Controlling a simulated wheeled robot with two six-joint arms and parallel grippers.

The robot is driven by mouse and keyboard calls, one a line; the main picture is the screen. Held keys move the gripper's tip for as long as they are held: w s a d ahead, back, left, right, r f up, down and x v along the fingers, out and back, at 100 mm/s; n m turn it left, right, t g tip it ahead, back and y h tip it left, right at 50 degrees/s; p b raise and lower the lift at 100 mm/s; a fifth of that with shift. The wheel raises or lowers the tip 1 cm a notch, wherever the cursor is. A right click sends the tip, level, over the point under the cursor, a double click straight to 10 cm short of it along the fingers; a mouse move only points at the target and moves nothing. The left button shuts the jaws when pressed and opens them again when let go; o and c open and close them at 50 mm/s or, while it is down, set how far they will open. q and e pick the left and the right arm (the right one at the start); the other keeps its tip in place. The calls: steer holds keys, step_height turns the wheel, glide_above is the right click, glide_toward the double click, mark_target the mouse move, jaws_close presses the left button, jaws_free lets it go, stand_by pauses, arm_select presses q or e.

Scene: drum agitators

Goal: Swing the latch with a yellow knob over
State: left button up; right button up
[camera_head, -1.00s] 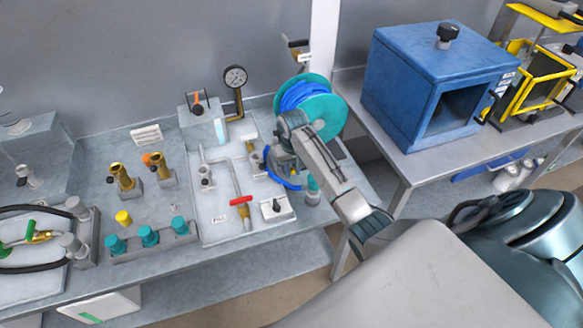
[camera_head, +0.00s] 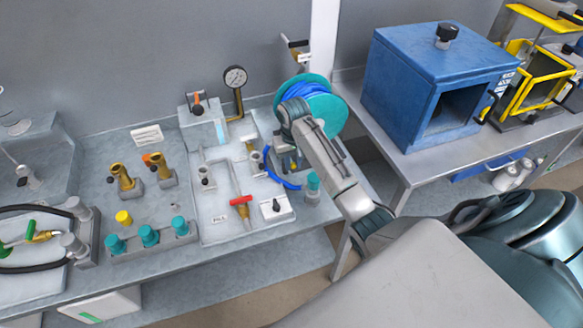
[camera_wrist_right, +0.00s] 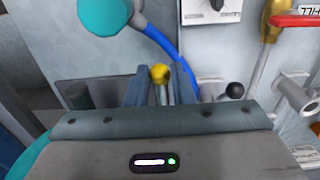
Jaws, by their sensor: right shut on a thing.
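The latch's yellow knob (camera_wrist_right: 160,73) shows in the right wrist view, on a short metal stem between the two fingers of my right gripper (camera_wrist_right: 161,88). The gripper is shut on the latch, and its palm hides the lower part. In the head view my right gripper (camera_head: 283,160) is at the right side of the pale panel (camera_head: 222,228), in front of the teal hose reel. My left gripper is not in view.
The teal reel (camera_head: 322,108) with blue hose stands close behind my right wrist. A teal-capped post (camera_head: 312,186), a black-knobbed switch box (camera_head: 277,208) and a red-handled valve (camera_head: 240,202) are nearby. A blue cabinet (camera_head: 405,85) stands on the right table.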

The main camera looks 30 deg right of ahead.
steer(key=shift+w+r, duration=0.2)
steer(key=shift+r, duration=0.75)
steer(key=shift+w+r, duration=0.1)
steer(key=shift+w+d+r, duration=0.1)
steer(key=shift+w+r, duration=0.15)
steer(key=shift+r, duration=0.3)
steer(key=shift+w+d+r, duration=0.1)
steer(key=shift+w+r, duration=0.1)
steer(key=shift+r, duration=0.3)
steer(key=o, duration=0.8)
steer(key=shift+a, duration=0.1)
steer(key=shift+o, duration=0.2)
